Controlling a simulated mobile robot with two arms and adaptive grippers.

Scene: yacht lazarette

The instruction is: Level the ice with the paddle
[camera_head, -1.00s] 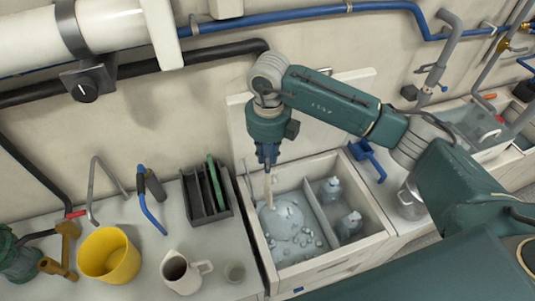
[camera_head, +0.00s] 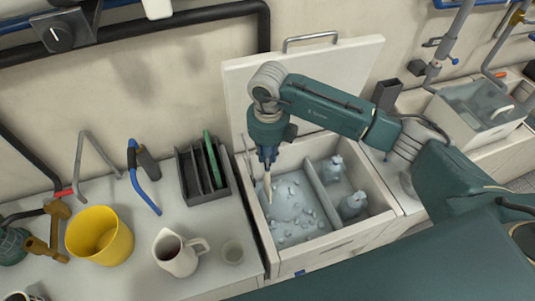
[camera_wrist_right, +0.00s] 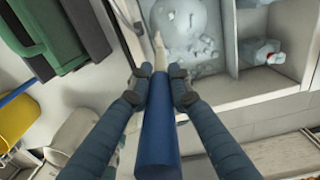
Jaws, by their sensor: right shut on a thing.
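My right gripper (camera_head: 267,155) points down over the left side of the open cooler box (camera_head: 340,240). It is shut on the paddle (camera_head: 267,187), whose pale lower part reaches down into the left compartment. In the right wrist view the paddle's thick blue handle (camera_wrist_right: 159,130) lies between the two fingers (camera_wrist_right: 158,88), its pale end pointing at the ice. The ice (camera_head: 292,200) is a pale bed with loose lumps on top, mostly toward the middle and front. I cannot tell whether the paddle tip touches the ice. My left gripper is not in view.
Two bottles (camera_head: 353,204) stand in the cooler's right compartment, behind a divider (camera_head: 318,193). The raised lid (camera_head: 355,62) stands behind.

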